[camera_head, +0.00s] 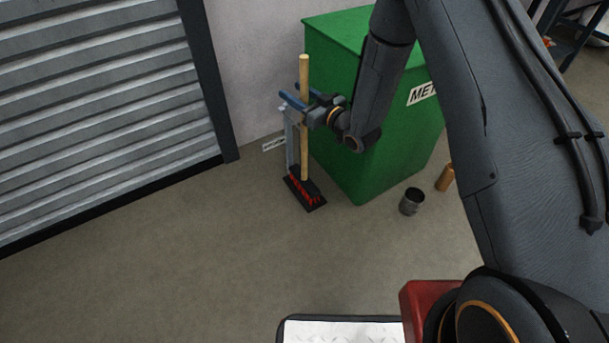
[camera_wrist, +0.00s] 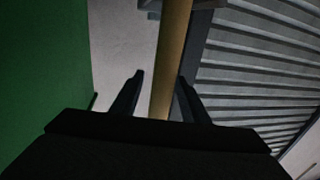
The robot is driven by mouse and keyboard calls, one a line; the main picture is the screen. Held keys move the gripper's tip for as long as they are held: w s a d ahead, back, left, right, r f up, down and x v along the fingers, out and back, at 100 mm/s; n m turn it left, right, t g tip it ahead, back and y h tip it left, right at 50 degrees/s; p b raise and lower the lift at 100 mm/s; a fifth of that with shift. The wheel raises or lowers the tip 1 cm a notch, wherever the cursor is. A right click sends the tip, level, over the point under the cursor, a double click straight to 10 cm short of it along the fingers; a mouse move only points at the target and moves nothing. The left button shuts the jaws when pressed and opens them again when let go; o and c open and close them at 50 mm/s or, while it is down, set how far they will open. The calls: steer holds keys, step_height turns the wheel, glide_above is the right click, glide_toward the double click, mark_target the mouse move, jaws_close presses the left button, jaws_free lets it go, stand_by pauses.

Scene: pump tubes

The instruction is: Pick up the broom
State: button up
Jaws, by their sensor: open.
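The broom (camera_head: 304,150) stands upright near the wall, with a pale wooden handle and a black head with red bristles (camera_head: 305,193) on the floor. A grey stand or holder (camera_head: 291,140) is just beside the handle. My gripper (camera_head: 297,97) is at the upper part of the handle, its fingers spread on either side of it. In the wrist view the handle (camera_wrist: 171,65) rises between the two open fingers (camera_wrist: 160,95), nearer the right one. I cannot tell whether either finger touches it.
A green metal bin (camera_head: 370,150) stands right beside the broom, under my arm. A grey roller door (camera_head: 100,110) is at the left. A dark cup (camera_head: 411,201) and a brown cylinder (camera_head: 445,178) are on the floor by the bin. The floor in front is clear.

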steer(key=c, duration=0.9)
jaws_close()
steer(key=shift+r, duration=0.15)
